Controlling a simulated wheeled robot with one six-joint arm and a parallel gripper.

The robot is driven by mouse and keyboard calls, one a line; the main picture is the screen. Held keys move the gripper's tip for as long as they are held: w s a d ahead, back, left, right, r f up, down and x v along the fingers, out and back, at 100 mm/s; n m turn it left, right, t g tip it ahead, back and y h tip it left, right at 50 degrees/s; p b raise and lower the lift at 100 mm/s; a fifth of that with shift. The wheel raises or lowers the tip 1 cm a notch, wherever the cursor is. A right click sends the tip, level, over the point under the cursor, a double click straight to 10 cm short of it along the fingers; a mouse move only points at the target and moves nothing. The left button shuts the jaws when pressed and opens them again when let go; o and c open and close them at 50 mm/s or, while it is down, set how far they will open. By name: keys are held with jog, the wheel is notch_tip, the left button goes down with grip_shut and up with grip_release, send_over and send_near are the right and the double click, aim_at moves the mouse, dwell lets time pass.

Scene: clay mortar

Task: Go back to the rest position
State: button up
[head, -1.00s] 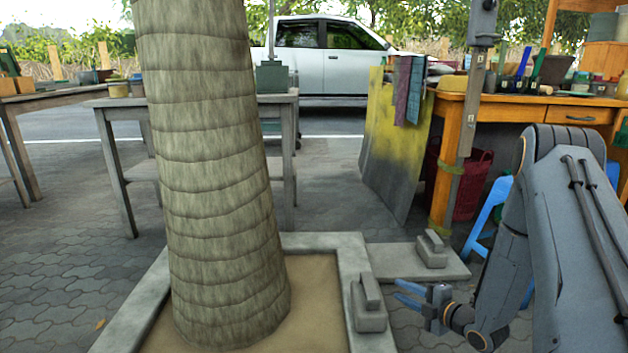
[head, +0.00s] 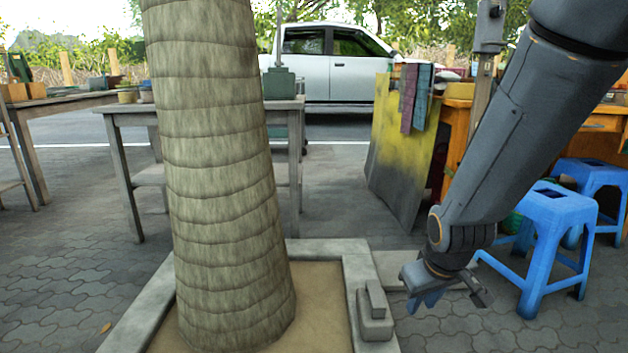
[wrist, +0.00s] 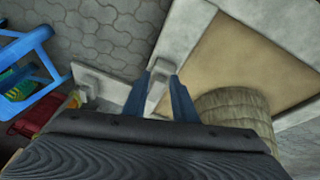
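My gripper (head: 425,301) hangs low in the head view, pointing down to the right of the planter's edge. In the wrist view its two blue fingers (wrist: 159,78) stand apart with nothing held between them. A grey block with a raised handle (head: 375,313) sits on the planter's right border, left of my gripper. In the wrist view this block (wrist: 160,84) shows beyond the gap between the fingers. A second similar block (wrist: 86,86) lies on a pale slab to its left in that view. My gripper and forearm hide it in the head view.
A thick tree trunk (head: 220,170) rises from the sand-filled planter (head: 322,300). Blue stools (head: 556,232) stand right of my arm. A yellow-stained board (head: 398,160) leans by the wooden workbench (head: 458,130). Grey tables (head: 121,185) stand behind the trunk. Paving at the front left is free.

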jog(key=s+a+r+n+g+y+p, duration=0.1)
jog(key=s+a+r+p, duration=0.1)
jog(key=s+a+r, duration=0.45)
jog(key=s+a+r+n+g+p, duration=0.2)
jog(key=s+a+r, duration=0.2)
jog(key=s+a, duration=0.55)
jog(key=s+a+r+n+g+y+p, duration=0.1)
jog(key=s+a+r+p, duration=0.1)
jog(key=s+a+r, duration=0.5)
jog(key=d+r+m+p, duration=0.2)
jog(key=d+r+p, duration=0.4)
jog(key=p, duration=0.6)
jog(key=s+d+r+m+h+p, duration=0.1)
jog(key=d+r+m+p, duration=0.1)
jog(key=d+r+p, duration=0.5)
jog(key=s+d+r+m+p, duration=0.1)
jog(key=d+r+p, duration=0.5)
jog(key=r+p, duration=0.7)
jog(key=m+p, duration=0.1)
jog(key=p, duration=0.3)
jog(key=shift+d+r+m+h+p, duration=0.15)
jog(key=shift+d+m+h+p, duration=0.15)
jog(key=shift+m, duration=0.1)
